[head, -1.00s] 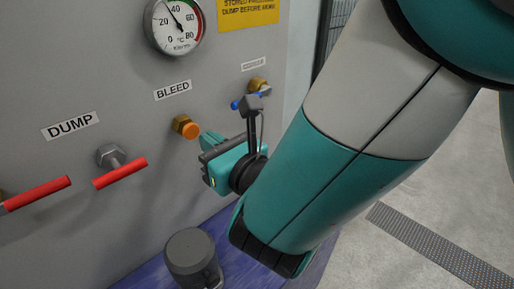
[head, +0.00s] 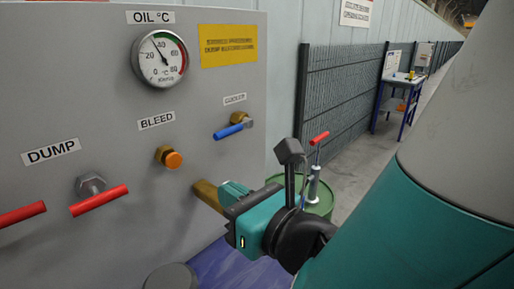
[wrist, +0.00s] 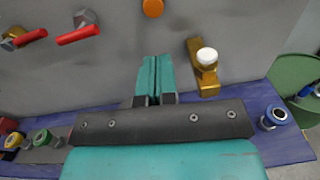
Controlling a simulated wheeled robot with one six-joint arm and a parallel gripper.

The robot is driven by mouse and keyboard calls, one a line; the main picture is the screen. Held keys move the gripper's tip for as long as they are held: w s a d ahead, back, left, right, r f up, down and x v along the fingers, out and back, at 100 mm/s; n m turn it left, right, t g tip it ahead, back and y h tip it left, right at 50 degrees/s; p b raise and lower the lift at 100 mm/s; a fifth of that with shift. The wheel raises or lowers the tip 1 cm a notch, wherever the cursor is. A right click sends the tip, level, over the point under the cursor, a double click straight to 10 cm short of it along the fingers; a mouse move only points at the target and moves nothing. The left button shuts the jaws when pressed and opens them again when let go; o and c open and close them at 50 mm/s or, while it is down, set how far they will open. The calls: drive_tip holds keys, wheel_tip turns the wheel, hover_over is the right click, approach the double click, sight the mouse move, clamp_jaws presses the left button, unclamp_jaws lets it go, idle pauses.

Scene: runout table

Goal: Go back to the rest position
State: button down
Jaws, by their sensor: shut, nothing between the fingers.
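My gripper (head: 224,192) is shut and empty in front of the grey panel (head: 112,115), below the orange bleed knob (head: 173,160). In the wrist view its two teal fingers (wrist: 155,78) lie together, pointing at the panel. A brass fitting (head: 206,194) on the panel shows just left of the fingers in the head view. In the wrist view the brass fitting (wrist: 205,75), with a white cap, is right of the fingers and apart from them. My wrist and forearm fill the lower right of the head view.
Red-handled valves (head: 98,200) stick out at the panel's left, and a blue-handled valve (head: 234,127) at its right. A dial gauge (head: 160,57) is above. A blue ledge (wrist: 285,140) runs below, bearing several fittings. A green drum (head: 320,197) stands beyond the panel, near a fence (head: 340,95).

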drive_tip(key=w+d+f+m+h, duration=0.25)
drive_tip(key=d+m+h, duration=0.25)
drive_tip(key=d+m, duration=0.45)
drive_tip(key=w+d+f+m+h, duration=0.1)
drive_tip(key=w+d+m+h, duration=0.4)
drive_tip(key=m, duration=0.7)
drive_tip(key=s+d+r+m+g, duration=0.1)
drive_tip(key=s+d+m+g, duration=0.2)
drive_tip(key=s+m+g, duration=0.3)
drive_tip(key=s+d+r+m+g+y, duration=0.1)
drive_tip(key=s+d+m+g, duration=0.1)
drive_tip(key=s+m+g, duration=0.4)
drive_tip(key=s+m, duration=0.4)
drive_tip(key=s, duration=0.3)
drive_tip(key=shift+s+d+r, duration=0.15)
drive_tip(key=shift+s+d, duration=0.1)
drive_tip(key=shift+d, duration=0.15)
drive_tip(key=shift+a+m, duration=0.1)
drive_tip(key=shift+m, duration=0.15)
